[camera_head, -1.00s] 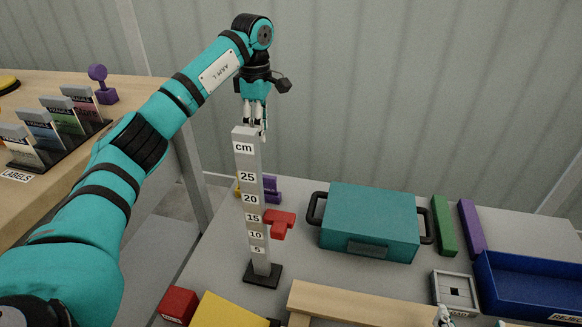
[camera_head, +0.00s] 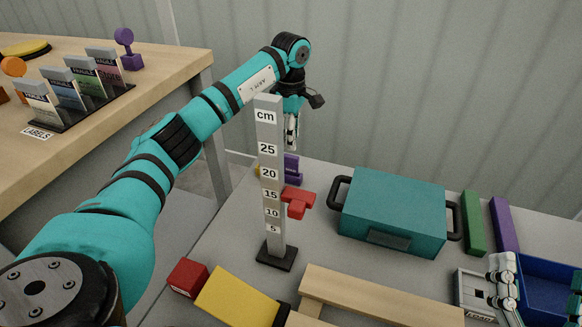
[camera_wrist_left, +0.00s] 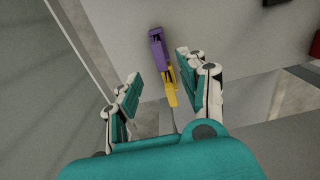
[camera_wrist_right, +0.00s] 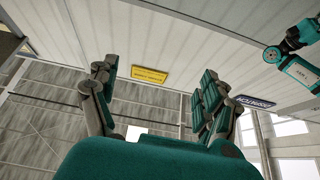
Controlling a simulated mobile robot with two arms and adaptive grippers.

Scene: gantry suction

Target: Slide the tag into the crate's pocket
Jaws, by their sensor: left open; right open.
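The teal crate (camera_head: 395,205) with black handles stands on the grey table, with a darker pocket (camera_head: 389,240) on its front face. Several tags (camera_head: 88,75) stand in a black rack (camera_head: 85,108) marked LABELS on the wooden table at left. My left gripper (camera_head: 292,140) is open and empty, hanging behind the measuring post, above the table's far left part. In the left wrist view its fingers are spread. My right gripper (camera_head: 503,285) is at the lower right of the head view. In the right wrist view its fingers (camera_wrist_right: 155,95) are apart and empty.
A measuring post (camera_head: 270,180) stands left of the crate, near a red T-shaped piece (camera_head: 297,201). A purple and yellow object (camera_wrist_left: 160,55) lies below my left gripper. Green (camera_head: 474,222) and purple (camera_head: 504,224) bars and a blue bin (camera_head: 545,290) are at right.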

